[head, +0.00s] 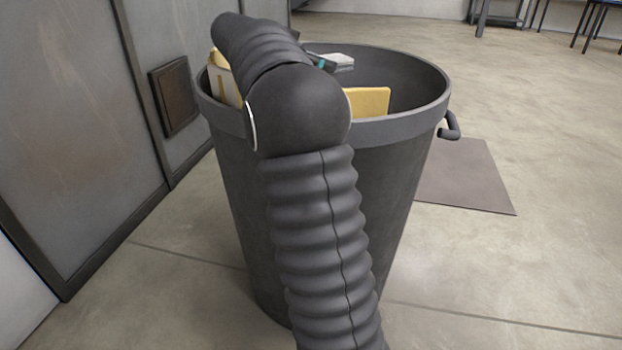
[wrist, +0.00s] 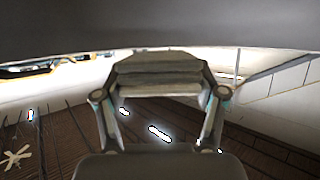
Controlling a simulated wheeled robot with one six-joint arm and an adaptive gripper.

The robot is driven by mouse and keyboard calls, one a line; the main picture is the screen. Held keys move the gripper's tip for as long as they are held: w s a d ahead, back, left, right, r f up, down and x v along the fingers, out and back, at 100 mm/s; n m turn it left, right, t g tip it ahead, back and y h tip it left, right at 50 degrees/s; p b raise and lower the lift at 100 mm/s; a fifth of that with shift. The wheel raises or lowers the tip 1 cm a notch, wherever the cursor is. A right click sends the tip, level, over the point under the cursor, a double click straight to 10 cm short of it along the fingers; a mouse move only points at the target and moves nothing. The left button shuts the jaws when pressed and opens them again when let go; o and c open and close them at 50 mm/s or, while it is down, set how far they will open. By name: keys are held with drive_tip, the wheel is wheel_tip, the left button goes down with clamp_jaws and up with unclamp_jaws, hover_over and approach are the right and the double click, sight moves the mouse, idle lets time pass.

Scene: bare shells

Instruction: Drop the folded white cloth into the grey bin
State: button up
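The grey bin (head: 400,130) stands upright on the floor in the head view, its open top facing up. My arm reaches over its near rim and hides part of the opening. The folded white cloth (head: 340,61) shows just beyond my arm, over the bin's opening. In the wrist view the cloth (wrist: 158,72) appears as a shaded, layered bundle between the fingers of my gripper (wrist: 160,85). The gripper looks closed on it from both sides. In the head view most of the gripper is hidden behind my arm.
A yellow piece (head: 369,101) shows inside the bin at the right, and yellow and white pieces (head: 222,82) at the left. A metal wall (head: 75,110) stands at the left. A flat brown mat (head: 465,177) lies at the right, with open floor around it.

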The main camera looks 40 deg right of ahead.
drive_tip(key=o, duration=0.5)
drive_tip(key=shift+a, duration=0.1)
drive_tip(key=v, duration=1.2)
